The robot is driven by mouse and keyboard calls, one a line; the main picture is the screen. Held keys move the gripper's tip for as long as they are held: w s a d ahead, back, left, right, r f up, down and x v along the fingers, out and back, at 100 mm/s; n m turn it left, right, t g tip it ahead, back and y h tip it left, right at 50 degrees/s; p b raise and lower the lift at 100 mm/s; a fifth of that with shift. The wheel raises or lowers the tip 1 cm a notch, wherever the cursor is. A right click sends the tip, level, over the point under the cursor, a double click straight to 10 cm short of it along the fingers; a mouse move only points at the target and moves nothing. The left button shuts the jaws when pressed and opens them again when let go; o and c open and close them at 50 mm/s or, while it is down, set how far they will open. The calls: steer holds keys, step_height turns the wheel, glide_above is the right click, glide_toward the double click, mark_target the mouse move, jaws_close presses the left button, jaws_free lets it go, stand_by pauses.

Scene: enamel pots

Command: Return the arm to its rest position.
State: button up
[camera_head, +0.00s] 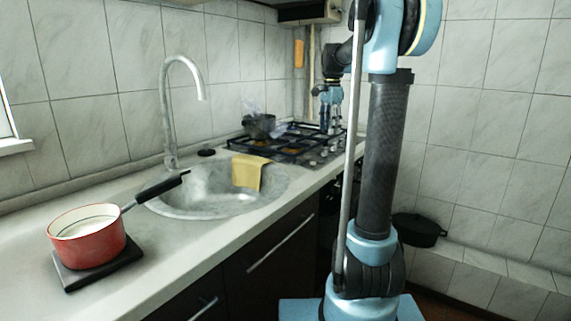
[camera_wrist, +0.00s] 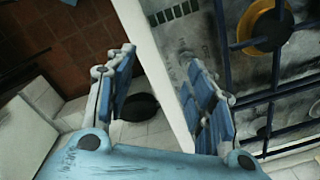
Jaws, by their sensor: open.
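My gripper (camera_head: 328,122) is open above the right part of the gas stove (camera_head: 330,157), with its fingers pointing down. In the wrist view my gripper (camera_wrist: 163,68) shows two blue fingers spread wide with nothing between them. Below the gap lie the light front edge of the counter and the dark floor side. The stove's burner (camera_wrist: 262,28) and dark grate bars are to the right of the fingers. My arm stands in front of the counter and hides part of the stove and wall.
A red saucepan (camera_head: 88,246) sits on a dark trivet (camera_head: 72,278) at the left. A sink (camera_head: 205,198) holds a yellow cloth (camera_head: 246,175) on its rim. A grey pot (camera_head: 259,124) stands at the stove's far left. A black pan (camera_head: 417,230) rests low by the right wall.

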steer(key=s+f+n, duration=0.4)
steer(key=s+f, duration=0.4)
steer(key=s, duration=0.4)
steer(key=s+f+n+t, duration=0.1)
steer(key=s+f+n, duration=0.4)
steer(key=s+f, duration=0.4)
steer(key=s+f+n, duration=0.5)
steer(key=s+f, duration=0.3)
steer(key=s, duration=0.8)
steer(key=shift+f+t, duration=0.35)
steer(key=shift+t, duration=0.05)
steer(key=shift+s, duration=0.1)
steer(key=shift+w+f, duration=0.15)
steer(key=shift+w, duration=0.1)
